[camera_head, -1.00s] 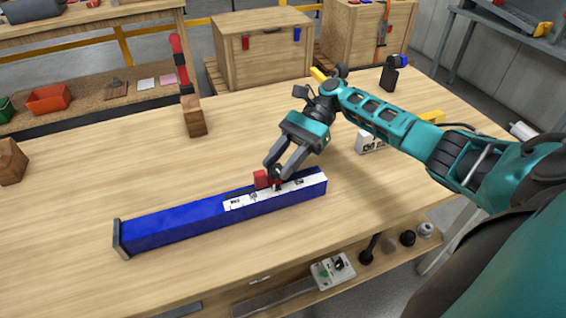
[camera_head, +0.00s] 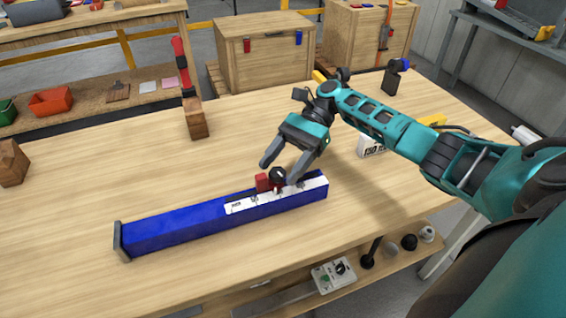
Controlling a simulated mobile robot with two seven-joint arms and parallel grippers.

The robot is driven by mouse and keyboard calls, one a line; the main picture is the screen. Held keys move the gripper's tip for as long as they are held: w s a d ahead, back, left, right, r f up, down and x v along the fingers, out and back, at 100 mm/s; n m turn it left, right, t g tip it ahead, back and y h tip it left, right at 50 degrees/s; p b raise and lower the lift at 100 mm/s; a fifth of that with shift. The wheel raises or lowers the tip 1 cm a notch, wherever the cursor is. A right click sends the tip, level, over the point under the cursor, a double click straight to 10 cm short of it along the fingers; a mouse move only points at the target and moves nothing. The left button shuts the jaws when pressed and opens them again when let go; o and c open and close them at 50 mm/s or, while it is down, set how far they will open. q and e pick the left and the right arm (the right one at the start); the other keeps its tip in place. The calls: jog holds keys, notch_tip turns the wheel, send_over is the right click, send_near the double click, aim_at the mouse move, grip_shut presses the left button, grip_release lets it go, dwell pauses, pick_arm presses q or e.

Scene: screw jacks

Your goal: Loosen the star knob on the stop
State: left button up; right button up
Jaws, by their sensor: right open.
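A long blue rail (camera_head: 180,228) with a white marked strip (camera_head: 240,206) lies on the wooden table. A red stop (camera_head: 263,182) sits on the rail toward its right end. A black star knob (camera_head: 278,174) shows on the right side of the stop. My right gripper (camera_head: 278,172) is open, with its fingers spread at the knob, one to the left and behind, one to the right. I cannot tell whether a finger touches it. My left gripper is not in view.
A wooden block (camera_head: 194,118) stands behind the rail, and another block (camera_head: 12,163) is at the left edge. A white box with printing (camera_head: 370,146) lies under my right arm. A lower shelf holds a switch box (camera_head: 333,274).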

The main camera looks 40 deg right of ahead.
jog(key=b+v, duration=0.1)
jog(key=v, duration=0.6)
jog(key=shift+d, duration=0.2)
jog(key=shift+r, duration=0.1)
